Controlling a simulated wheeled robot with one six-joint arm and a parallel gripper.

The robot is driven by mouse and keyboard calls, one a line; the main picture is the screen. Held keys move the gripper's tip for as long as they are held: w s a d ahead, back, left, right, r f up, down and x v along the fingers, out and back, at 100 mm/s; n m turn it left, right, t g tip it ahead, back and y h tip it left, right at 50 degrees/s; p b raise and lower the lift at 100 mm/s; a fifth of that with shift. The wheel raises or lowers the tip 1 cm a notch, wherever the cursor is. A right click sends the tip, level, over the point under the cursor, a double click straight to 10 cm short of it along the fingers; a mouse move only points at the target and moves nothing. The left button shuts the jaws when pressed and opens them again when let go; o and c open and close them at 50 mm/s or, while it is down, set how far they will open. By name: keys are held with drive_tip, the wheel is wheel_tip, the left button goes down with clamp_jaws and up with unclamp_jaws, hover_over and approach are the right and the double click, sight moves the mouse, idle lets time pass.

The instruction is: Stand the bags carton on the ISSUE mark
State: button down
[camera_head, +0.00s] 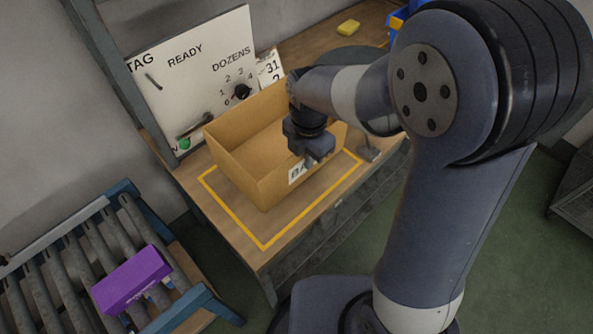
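The bags carton (245,170) is an open, empty-looking cardboard box. A white label starting "BA" is on its near right wall, and my gripper hides the rest. The carton is upright over a yellow outlined square (225,217) on the wooden bench. I cannot tell whether its base touches the bench. No word ISSUE is readable, so I cannot confirm that this outline is that mark. My gripper (314,152) points down at the top rim of the labelled wall. Its fingertips are hard to make out, and whether they clasp the wall is unclear.
A white panel (180,75) with a dial, READY and DOZENS stands behind the carton. A purple box (131,279) lies on the roller conveyor (60,290) at lower left.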

sight(306, 177)
drive_tip(key=shift+f, duration=3.2)
drive_tip(key=shift+f, duration=0.2)
drive_tip(key=c, duration=1.6)
unclamp_jaws()
drive_tip(key=shift+c, duration=0.2)
wheel_tip(306, 177, up, 12)
drive_tip(key=shift+r, duration=0.2)
